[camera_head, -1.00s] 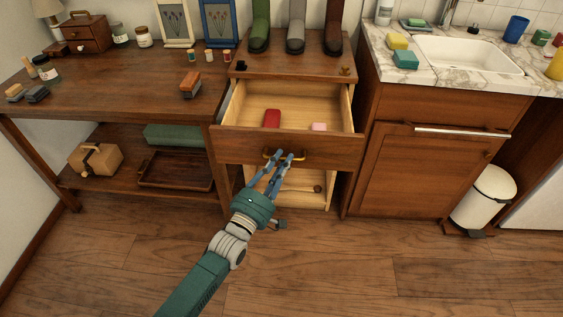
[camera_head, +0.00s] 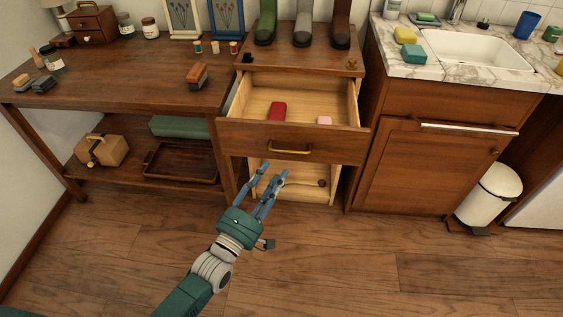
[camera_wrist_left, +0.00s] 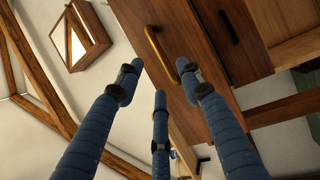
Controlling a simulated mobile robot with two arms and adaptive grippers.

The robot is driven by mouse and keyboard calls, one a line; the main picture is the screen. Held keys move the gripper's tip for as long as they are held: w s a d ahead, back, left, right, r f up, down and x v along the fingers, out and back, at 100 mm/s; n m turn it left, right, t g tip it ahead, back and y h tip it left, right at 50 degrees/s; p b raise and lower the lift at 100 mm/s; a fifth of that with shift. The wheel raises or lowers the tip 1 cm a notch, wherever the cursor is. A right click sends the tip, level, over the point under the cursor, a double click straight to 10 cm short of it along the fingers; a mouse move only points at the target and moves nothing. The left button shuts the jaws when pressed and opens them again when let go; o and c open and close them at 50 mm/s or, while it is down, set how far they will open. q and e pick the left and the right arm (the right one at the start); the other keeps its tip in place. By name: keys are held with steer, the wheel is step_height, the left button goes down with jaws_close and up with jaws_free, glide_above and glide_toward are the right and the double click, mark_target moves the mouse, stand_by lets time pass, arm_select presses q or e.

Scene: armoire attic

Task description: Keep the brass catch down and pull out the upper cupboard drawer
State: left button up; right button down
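The upper cupboard drawer (camera_head: 240,133) stands pulled out, with a red item (camera_head: 277,110) and a pink item (camera_head: 324,121) inside. Its brass handle (camera_head: 290,151) is on the front and also shows in the left wrist view (camera_wrist_left: 160,50). A small brass piece (camera_head: 351,63), probably the catch, is on the cupboard top (camera_head: 300,62) at the right; I cannot tell whether it is down. My left gripper (camera_head: 268,175) is open and empty, below and in front of the handle, with its blue fingers spread apart and clear of it. My right gripper is not in view.
A small dark piece (camera_head: 248,58) sits at the left of the cupboard top, with several boots behind. A wooden bench (camera_head: 130,75) stands left, a sink cabinet (camera_head: 430,165) and white bin (camera_head: 489,195) right. The floor (camera_head: 340,265) in front is clear.

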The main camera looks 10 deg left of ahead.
arm_select(q)
steer(key=v, duration=0.4)
stand_by(0.4)
